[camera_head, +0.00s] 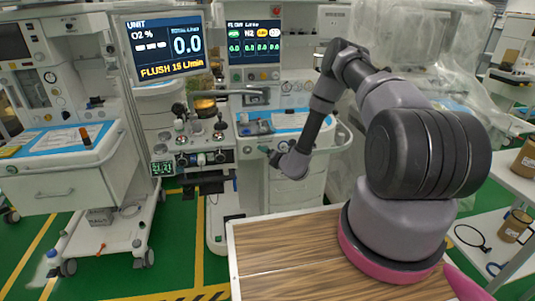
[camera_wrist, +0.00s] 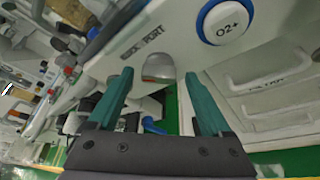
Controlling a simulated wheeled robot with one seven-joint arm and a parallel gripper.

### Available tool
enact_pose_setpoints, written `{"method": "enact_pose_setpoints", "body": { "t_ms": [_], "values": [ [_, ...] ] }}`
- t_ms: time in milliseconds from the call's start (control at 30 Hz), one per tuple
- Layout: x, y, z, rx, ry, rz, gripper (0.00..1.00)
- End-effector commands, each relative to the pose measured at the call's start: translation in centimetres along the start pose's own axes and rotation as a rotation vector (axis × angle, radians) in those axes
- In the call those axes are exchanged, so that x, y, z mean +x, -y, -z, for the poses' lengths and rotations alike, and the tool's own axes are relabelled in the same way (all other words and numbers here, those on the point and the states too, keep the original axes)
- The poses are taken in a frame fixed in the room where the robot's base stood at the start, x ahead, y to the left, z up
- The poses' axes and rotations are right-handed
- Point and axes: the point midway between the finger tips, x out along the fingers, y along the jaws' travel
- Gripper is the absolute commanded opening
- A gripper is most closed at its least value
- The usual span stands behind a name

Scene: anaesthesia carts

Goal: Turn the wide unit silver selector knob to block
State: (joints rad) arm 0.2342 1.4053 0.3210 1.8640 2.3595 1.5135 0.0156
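In the wrist view, a silver, rounded selector knob (camera_wrist: 158,66) sticks out from the lower edge of a pale panel (camera_wrist: 185,38). My gripper (camera_wrist: 158,76) is open, with its two teal fingers apart. The knob shows between the fingertips, with a gap on both sides. I cannot tell whether the tips reach level with it. In the head view my gripper (camera_head: 272,155) is small and dark in front of the middle cart (camera_head: 285,151). The knob cannot be made out there.
A blue-and-white O2+ button (camera_wrist: 224,20) sits right of the knob. Pale drawers with handles (camera_wrist: 272,72) lie farther right. In the head view, a monitor (camera_head: 165,45) stands above the carts, and a wooden top (camera_head: 285,250) lies below my arm.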

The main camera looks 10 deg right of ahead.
Motion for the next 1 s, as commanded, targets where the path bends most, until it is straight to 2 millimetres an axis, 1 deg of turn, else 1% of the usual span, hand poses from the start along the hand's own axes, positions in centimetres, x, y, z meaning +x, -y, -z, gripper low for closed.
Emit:
{"method": "enact_pose_setpoints", "body": {
  "t_ms": [267,367,467,700,800,900,1000],
  "values": [
    [0.0,-0.1,-0.1,0.001,0.003,-0.002,0.82],
    [-0.6,-0.1,-0.1,0.001,0.002,-0.001,0.82],
    [-1.9,-0.1,-0.1,0.002,0.001,0.0,0.82],
    [-6.8,0.0,-0.1,0.001,0.0,0.0,0.82],
    [-8.6,-0.1,0.0,0.002,0.0,0.0,0.82],
    [-9.8,0.0,0.0,0.001,0.0,-0.001,0.82],
    [-10.5,0.0,-0.1,0.001,0.001,0.0,0.82]
  ]
}}
